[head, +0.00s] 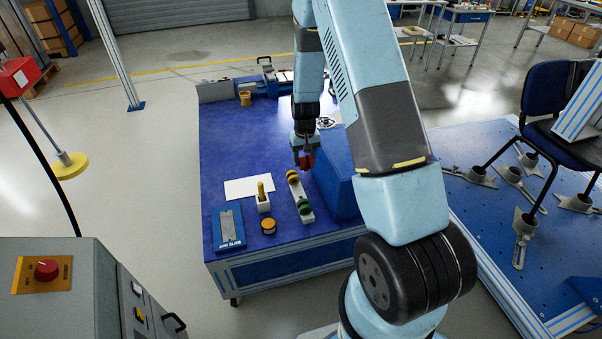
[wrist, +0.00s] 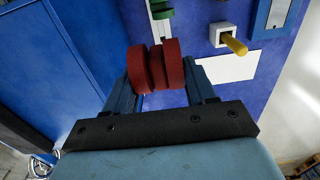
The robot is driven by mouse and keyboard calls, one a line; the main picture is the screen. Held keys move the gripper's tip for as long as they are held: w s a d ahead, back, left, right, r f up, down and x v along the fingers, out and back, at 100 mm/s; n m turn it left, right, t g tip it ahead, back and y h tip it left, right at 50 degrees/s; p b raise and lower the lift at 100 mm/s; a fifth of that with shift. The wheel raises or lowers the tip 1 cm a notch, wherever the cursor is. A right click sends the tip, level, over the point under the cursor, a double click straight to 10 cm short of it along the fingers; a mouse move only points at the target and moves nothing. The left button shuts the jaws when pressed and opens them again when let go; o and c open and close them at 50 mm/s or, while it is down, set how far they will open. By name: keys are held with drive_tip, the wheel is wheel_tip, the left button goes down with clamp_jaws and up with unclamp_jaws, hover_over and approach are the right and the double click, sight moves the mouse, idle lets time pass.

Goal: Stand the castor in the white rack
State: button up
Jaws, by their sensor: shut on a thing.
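A red castor (wrist: 155,66) is clamped between the two fingers of my gripper (wrist: 159,80) in the wrist view, with its twin wheels visible. In the head view, the red castor (head: 307,161) hangs below my gripper (head: 303,154), above the blue table just beyond the far end of the white rack (head: 299,191). The rack holds a yellow castor (head: 292,177) at its far end and a green castor (head: 304,207) at its near end. In the wrist view, the rack (wrist: 158,29) runs up behind the red castor, which hides part of it.
A blue box (head: 335,188) stands right beside the rack. Left of the rack are a white block with a yellow handle (head: 261,190), a yellow round part (head: 268,226), a white sheet (head: 241,188) and a blue tray (head: 228,226).

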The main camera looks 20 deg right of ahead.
drive_tip(key=shift+w+a+f+m, duration=0.1)
drive_tip(key=shift+w+f+m, duration=0.15)
drive_tip(key=shift+f+m, duration=0.4)
drive_tip(key=w+f+m, duration=0.3)
drive_tip(key=f+m, duration=0.7)
drive_tip(key=m, duration=0.6)
drive_tip(key=shift+w+m, duration=0.35)
drive_tip(key=shift+w, duration=0.05)
drive_tip(key=shift+f, duration=2.8)
drive_tip(key=shift+f, duration=1.65)
drive_tip(key=o, duration=1.1)
drive_tip(key=shift+c, duration=0.2)
wheel_tip(320, 180, up, 14)
drive_tip(key=shift+f, duration=0.15)
